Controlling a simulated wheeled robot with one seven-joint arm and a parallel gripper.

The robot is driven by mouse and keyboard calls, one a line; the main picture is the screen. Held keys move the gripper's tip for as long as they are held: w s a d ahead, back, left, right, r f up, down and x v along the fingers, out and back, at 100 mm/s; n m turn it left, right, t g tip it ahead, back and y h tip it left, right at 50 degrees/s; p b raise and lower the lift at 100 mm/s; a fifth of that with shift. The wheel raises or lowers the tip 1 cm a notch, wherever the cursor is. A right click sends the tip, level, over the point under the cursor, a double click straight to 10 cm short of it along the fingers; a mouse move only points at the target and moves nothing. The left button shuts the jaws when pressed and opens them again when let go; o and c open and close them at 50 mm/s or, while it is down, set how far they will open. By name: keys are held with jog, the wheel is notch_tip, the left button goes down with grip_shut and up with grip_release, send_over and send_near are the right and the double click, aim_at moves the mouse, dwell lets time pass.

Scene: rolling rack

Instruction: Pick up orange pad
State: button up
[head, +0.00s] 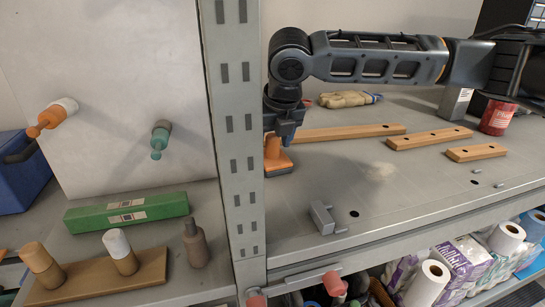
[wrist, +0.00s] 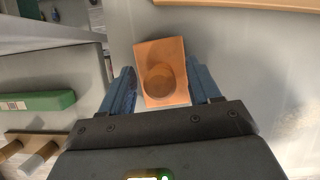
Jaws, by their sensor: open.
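The orange pad (head: 279,163) stands on the grey shelf just right of the upright post, with its left side partly hidden by the post. My gripper (wrist: 163,78) is open, with one blue finger on each side of the pad. In the head view my gripper (head: 284,128) points down right over the pad. I cannot tell whether the fingers touch it.
The grey slotted post (head: 236,130) stands close on the left. Wooden bars (head: 430,138) lie behind and to the right. A small grey handle (head: 323,217) is in front. A green box (head: 127,211) lies left of the post. The middle of the shelf is mostly clear.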

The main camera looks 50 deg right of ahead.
jog(key=c, duration=1.1)
grip_shut()
jog(key=shift+r, duration=0.15)
jog(key=shift+r, duration=0.6)
notch_tip(320, 180, up, 3)
jog(key=shift+d+f+b, duration=0.1)
jog(key=shift+d+b, duration=0.05)
jog(key=shift+b, duration=0.2)
jog(key=s+d+r+b, duration=0.1)
jog(key=d+r, duration=0.5)
jog(key=d, duration=0.5)
jog(key=shift+d+r, duration=0.2)
jog(key=shift+r, duration=0.2)
